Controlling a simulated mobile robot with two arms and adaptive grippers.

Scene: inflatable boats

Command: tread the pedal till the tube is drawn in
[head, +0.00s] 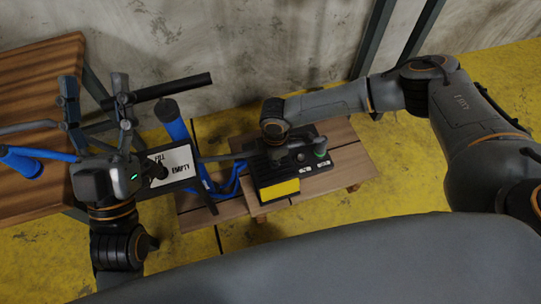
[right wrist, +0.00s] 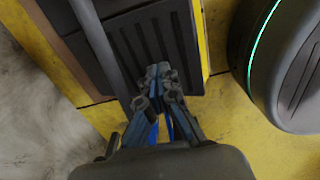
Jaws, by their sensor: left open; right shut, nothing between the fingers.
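The pedal (head: 278,190) is a black ribbed plate with a yellow front, on a low wooden table. In the right wrist view the black pedal plate (right wrist: 138,45) fills the upper middle. My right gripper (right wrist: 160,75) is shut and empty, its tips over the near part of that plate; I cannot tell whether they touch it. Blue tubing (head: 235,180) lies left of the pedal; a thick blue cylinder (head: 172,120) slants behind it. A gauge board (head: 172,163) reads "EMPTY" and another word. My left gripper (head: 95,90) is open and empty, left of the board.
A control box with a green knob (head: 320,153) sits right of the pedal. A slatted wooden bench (head: 35,75) stands at the left. A concrete wall (head: 280,40) rises behind. The worn yellow floor (head: 390,180) is clear at the right.

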